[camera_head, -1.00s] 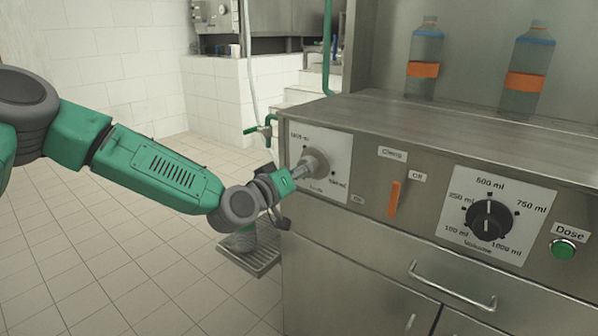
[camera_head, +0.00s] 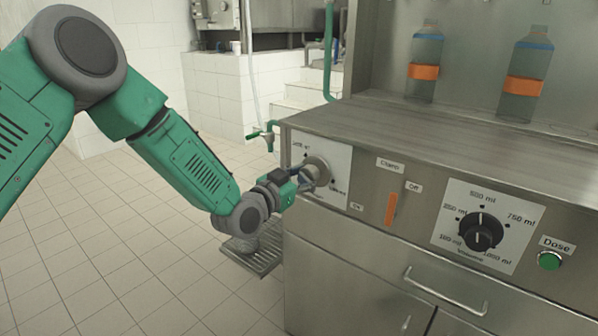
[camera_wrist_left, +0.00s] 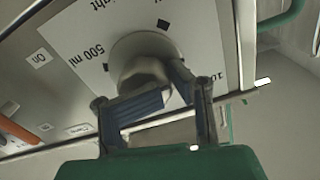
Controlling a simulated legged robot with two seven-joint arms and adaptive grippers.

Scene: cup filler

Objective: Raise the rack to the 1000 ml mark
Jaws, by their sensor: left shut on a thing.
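The round grey height knob (camera_head: 318,172) sits on a white plate at the left end of the machine's front panel. My left gripper (camera_head: 307,180) is shut on this knob. In the left wrist view the gripper's two fingers (camera_wrist_left: 160,88) hold the knob (camera_wrist_left: 146,62) from both sides. The "500 ml" mark shows to the knob's left, and a partly covered mark starting with "10" shows to its right. I cannot tell where the knob points. The rack, a metal grate (camera_head: 268,260), is low beside the machine's left side, partly behind my arm. My right gripper is not in view.
An orange clamp lever (camera_head: 391,208), a black volume knob (camera_head: 482,231) and a green dose button (camera_head: 550,261) are to the right on the panel. Two bottles (camera_head: 425,56) (camera_head: 524,78) stand behind the worktop. A green valve (camera_head: 266,133) is near the machine's left edge.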

